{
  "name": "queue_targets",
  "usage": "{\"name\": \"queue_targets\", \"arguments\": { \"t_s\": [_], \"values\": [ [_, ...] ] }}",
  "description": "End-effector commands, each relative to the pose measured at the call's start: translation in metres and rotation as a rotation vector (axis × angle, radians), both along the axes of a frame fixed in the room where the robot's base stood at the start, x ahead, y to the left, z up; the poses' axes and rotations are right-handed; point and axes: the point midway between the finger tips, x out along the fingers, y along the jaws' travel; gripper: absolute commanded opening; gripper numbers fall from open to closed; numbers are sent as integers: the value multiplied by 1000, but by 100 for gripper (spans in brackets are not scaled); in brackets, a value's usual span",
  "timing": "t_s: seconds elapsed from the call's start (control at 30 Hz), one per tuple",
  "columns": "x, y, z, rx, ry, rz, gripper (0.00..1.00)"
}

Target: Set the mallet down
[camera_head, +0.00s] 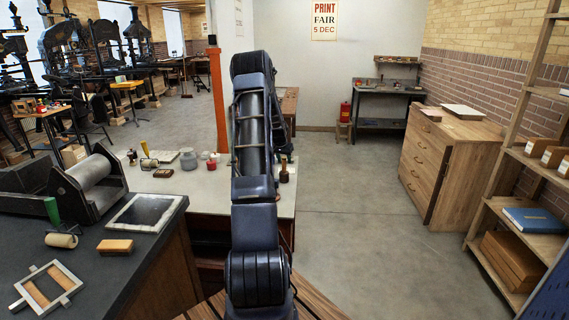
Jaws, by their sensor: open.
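A small upright thing with a dark rounded lower part and a reddish upper part, which looks like the mallet (284,176), stands on the pale tabletop (215,190) just right of my arm. My arm rises through the middle of the view and hides much of what lies behind it. The dark end of my gripper (285,149) shows only in part, right beside my arm and just above the mallet. It is open. The fingers are small and partly covered, and whether they touch the mallet cannot be seen.
Jars, a roller and small tools stand on the pale tabletop left of my arm. A dark bench with a press roller (90,171), a framed plate (145,213) and a wooden block (115,246) is at front left. Drawers (440,170) stand right. The floor between is clear.

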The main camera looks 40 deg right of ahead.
Motion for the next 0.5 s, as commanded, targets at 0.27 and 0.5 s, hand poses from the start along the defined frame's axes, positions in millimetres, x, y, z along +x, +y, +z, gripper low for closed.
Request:
{"name": "queue_targets", "arguments": {
  "t_s": [0.27, 0.5],
  "values": [
    [-9, 19, 52, -1, -2, 2, 44],
    [-15, 30, 80, -1, -1, 1, 44]
  ]
}}
